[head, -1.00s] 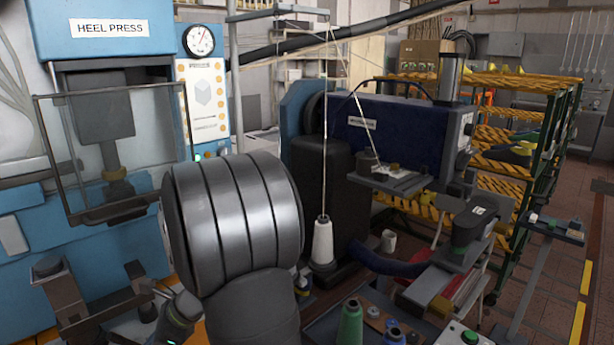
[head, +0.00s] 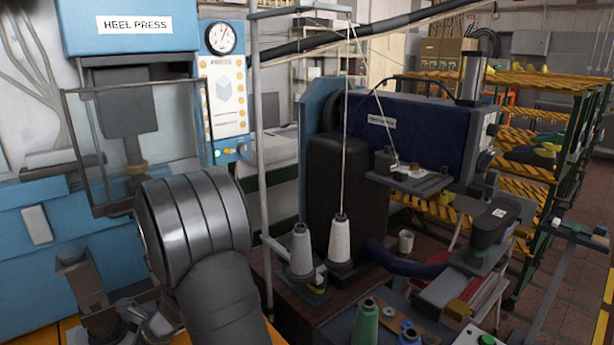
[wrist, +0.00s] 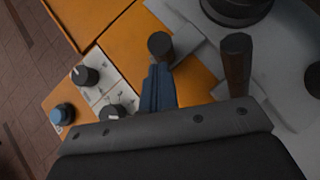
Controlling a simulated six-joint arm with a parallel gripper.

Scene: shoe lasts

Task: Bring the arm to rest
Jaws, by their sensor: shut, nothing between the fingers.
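My arm (head: 190,225), a large silver and dark grey link, rises in the lower left of the head view in front of the heel press (head: 130,110). It hides part of the press base and the bench. My gripper (wrist: 158,86) shows in the wrist view as narrow dark blue fingers beyond a grey bolted bar. The fingers are together, with nothing held. They appear over an orange surface (wrist: 128,45) near two dark upright knobs (wrist: 236,62); I cannot tell if they touch anything.
Right of my arm stand two white thread cones (head: 340,240) and a dark blue machine (head: 420,135). A green spool (head: 366,322) is at the front. A yellow-striped rack (head: 530,165) stands right. The wrist view shows a control panel with a blue button (wrist: 62,114).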

